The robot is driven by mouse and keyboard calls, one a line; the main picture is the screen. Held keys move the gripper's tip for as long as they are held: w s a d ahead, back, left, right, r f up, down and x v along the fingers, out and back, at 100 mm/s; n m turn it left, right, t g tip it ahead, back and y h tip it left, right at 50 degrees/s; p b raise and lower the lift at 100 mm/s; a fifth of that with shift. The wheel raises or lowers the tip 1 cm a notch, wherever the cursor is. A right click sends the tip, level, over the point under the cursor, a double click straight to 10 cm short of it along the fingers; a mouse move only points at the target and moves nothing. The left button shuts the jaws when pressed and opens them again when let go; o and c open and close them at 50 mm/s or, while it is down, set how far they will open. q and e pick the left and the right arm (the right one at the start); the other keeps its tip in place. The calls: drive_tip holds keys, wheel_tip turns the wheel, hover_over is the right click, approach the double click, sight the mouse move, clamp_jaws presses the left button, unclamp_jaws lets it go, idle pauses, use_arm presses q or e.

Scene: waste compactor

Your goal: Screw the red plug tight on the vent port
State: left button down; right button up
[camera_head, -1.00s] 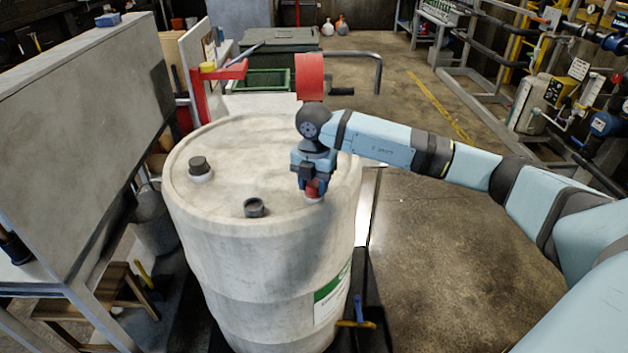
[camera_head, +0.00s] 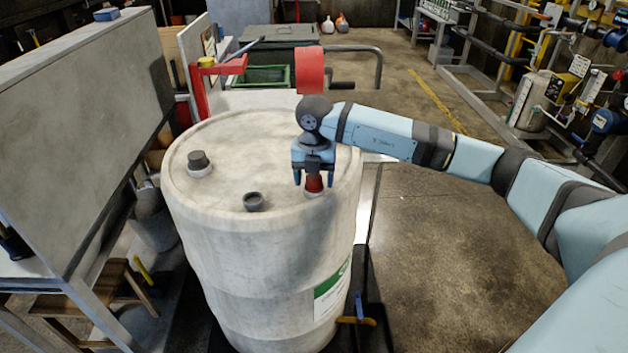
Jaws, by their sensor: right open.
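The red plug (camera_head: 314,184) sits upright on the vent port (camera_head: 314,193), a pale collar on the right side of the drum's top. The white drum (camera_head: 258,265) stands upright. My right gripper (camera_head: 313,181) points down over the plug, with its fingers spread to either side of it, open and apart from it. The upper part of the plug is partly hidden by the gripper. How far the plug is screwed in cannot be told. My left gripper is not in view.
A dark-capped fitting (camera_head: 199,164) and an open dark collar (camera_head: 253,202) stand on the drum top. A large grey panel (camera_head: 85,130) rises close on the left. A red cylinder and bracket (camera_head: 309,72) stand behind the drum. The floor on the right is clear.

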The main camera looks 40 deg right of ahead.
drive_tip(key=n+b, duration=0.1)
drive_tip(key=n, duration=0.3)
drive_tip(key=shift+f+n, duration=0.15)
drive_tip(key=shift+n, duration=0.25)
drive_tip(key=shift+n+b, duration=0.55)
drive_tip(key=shift+n, duration=0.55)
drive_tip(key=n+b, duration=0.1)
drive_tip(key=n, duration=0.4)
drive_tip(key=shift+b, duration=0.35)
drive_tip(key=shift+n+b, duration=0.5)
drive_tip(key=shift+n, duration=0.5)
drive_tip(key=n+b, duration=0.1)
drive_tip(key=n, duration=0.2)
drive_tip(key=shift+c, duration=0.5)
